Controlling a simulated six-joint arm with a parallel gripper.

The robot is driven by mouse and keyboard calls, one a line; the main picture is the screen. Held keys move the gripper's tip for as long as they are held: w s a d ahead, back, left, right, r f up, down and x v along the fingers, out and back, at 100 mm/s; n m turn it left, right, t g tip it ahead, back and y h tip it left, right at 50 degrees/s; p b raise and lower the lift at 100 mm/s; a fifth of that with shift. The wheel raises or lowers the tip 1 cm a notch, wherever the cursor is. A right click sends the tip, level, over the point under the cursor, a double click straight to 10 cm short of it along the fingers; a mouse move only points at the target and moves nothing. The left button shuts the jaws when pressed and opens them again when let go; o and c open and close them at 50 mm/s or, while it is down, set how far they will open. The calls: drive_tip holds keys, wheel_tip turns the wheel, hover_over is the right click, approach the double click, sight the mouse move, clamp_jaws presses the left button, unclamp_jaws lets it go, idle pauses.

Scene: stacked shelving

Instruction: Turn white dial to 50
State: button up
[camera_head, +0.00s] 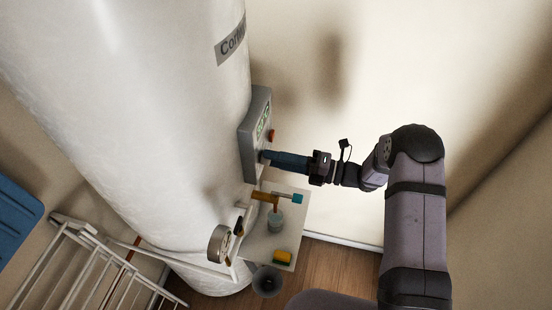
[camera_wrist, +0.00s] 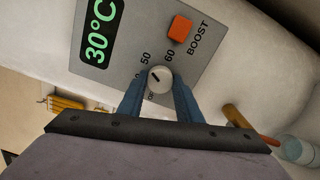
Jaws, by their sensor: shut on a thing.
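The white dial (camera_wrist: 159,79) sits on a grey control panel (camera_wrist: 133,42) with the marks 50 and 60 and the word BOOST. The dial's dark pointer line slants; I cannot tell exactly which mark it points at. The panel's display reads 30°C in green. My gripper (camera_wrist: 160,92) has its blue fingers on both sides of the dial, shut on it. In the head view the panel (camera_head: 256,134) is mounted on a white tank, and my gripper (camera_head: 267,157) reaches it from the right; the dial is hidden there.
An orange BOOST button (camera_wrist: 180,29) is close above the dial. The large white tank (camera_head: 150,100) fills the left. A white rack (camera_head: 80,265) stands lower left.

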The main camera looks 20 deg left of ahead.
drive_tip(key=o, duration=1)
drive_tip(key=shift+o, duration=0.2)
drive_tip(key=d+b, duration=0.3)
drive_tip(key=d, duration=0.4)
drive_tip(key=shift+d+b, duration=0.15)
drive_tip(key=shift+b, duration=0.15)
